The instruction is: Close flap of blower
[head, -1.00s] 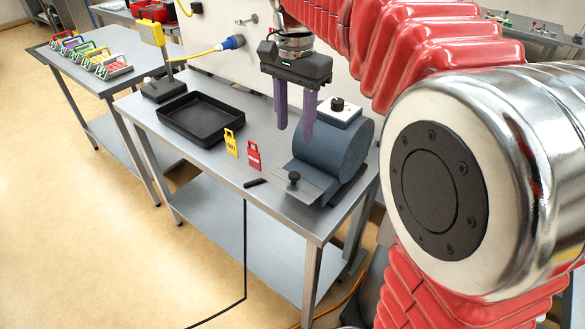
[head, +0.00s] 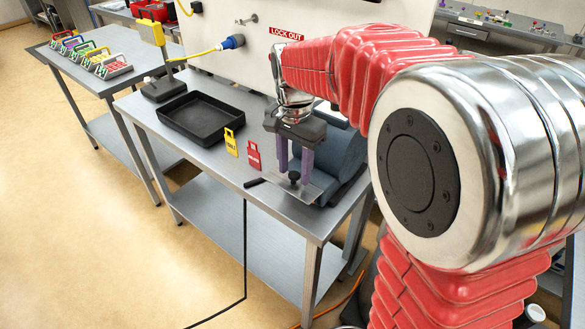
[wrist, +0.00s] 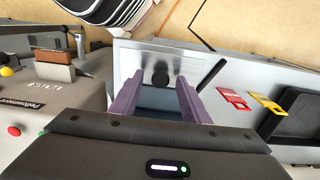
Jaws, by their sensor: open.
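The blower (head: 345,157) is a blue-grey drum at the right end of the metal table. Its grey metal flap (head: 314,194) is folded out low at the front, with a black knob (head: 294,176) on it. My gripper (head: 294,170) is open and points down over the flap, its two purple fingers to either side of the knob in the head view. The wrist view shows the knob (wrist: 161,75) just beyond and between the open fingertips (wrist: 158,90). I cannot tell whether a finger touches the knob. My gripper and arm hide much of the drum.
A black tray (head: 200,117) lies further left. A short black bar (head: 254,182) lies by the flap at the table's front edge. A white panel (head: 255,60) stands behind.

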